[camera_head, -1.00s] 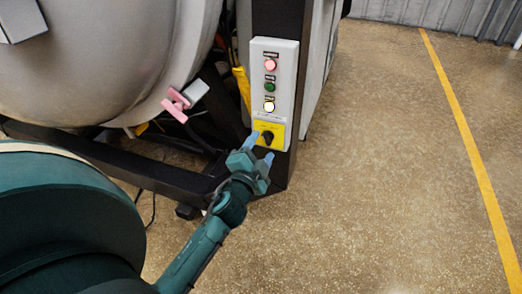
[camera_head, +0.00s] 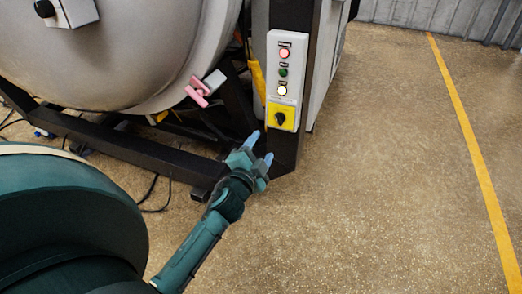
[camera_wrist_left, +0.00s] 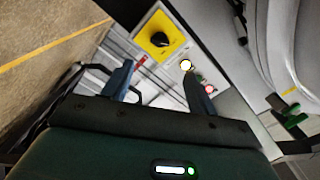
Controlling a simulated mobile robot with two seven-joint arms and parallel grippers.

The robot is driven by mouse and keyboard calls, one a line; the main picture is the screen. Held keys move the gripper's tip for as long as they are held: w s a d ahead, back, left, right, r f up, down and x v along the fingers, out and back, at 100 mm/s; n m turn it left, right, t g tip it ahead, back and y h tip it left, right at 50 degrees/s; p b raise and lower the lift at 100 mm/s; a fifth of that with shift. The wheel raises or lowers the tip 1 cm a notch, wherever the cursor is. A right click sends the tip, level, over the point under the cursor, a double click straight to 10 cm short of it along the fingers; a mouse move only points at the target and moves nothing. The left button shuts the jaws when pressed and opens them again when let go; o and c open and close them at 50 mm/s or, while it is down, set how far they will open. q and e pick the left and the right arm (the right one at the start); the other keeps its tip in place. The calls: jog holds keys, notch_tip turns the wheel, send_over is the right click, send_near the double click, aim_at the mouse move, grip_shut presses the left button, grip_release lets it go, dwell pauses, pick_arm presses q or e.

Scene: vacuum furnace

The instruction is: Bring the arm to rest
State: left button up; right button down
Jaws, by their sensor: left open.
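My left gripper (camera_head: 261,149) is open and empty, its two blue fingertips apart. In the head view it is just below and left of the control panel (camera_head: 286,65) on the black post, apart from the yellow plate (camera_head: 289,115) with the black rotary knob (camera_head: 280,119). In the left wrist view the open fingers of my left gripper (camera_wrist_left: 155,82) frame the lower picture, with the yellow plate (camera_wrist_left: 148,43) and knob (camera_wrist_left: 160,39) beyond them. My right gripper is not in view.
The grey furnace vessel (camera_head: 130,50) with a pink handle (camera_head: 197,92) stands at the upper left on a black frame (camera_head: 120,147). A yellow floor line (camera_head: 463,115) runs down the right. The floor (camera_head: 370,190) right of the post is clear.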

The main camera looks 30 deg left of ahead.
pick_arm(q)
jog(key=shift+s, duration=0.25)
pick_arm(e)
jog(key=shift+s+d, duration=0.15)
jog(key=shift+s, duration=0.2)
pick_arm(q)
jog(key=shift+d, duration=0.1)
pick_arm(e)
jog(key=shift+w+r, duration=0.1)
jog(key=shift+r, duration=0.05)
pick_arm(q)
jog(key=s+d+r+n+g+h+p, duration=0.3)
jog(key=s+d+p, duration=0.6)
jog(key=s+p, duration=0.1)
jog(key=s+d+r+n+g+h+p, duration=0.3)
jog(key=s+d+g+h+p, duration=0.1)
jog(key=s+d+p, duration=0.5)
jog(key=s+p, duration=0.2)
jog(key=shift+d+r+p, duration=0.25)
jog(key=shift+r+p, duration=0.05)
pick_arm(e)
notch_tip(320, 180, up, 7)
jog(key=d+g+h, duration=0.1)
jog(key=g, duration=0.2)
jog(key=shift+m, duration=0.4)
pick_arm(q)
jog(key=shift+s, duration=0.15)
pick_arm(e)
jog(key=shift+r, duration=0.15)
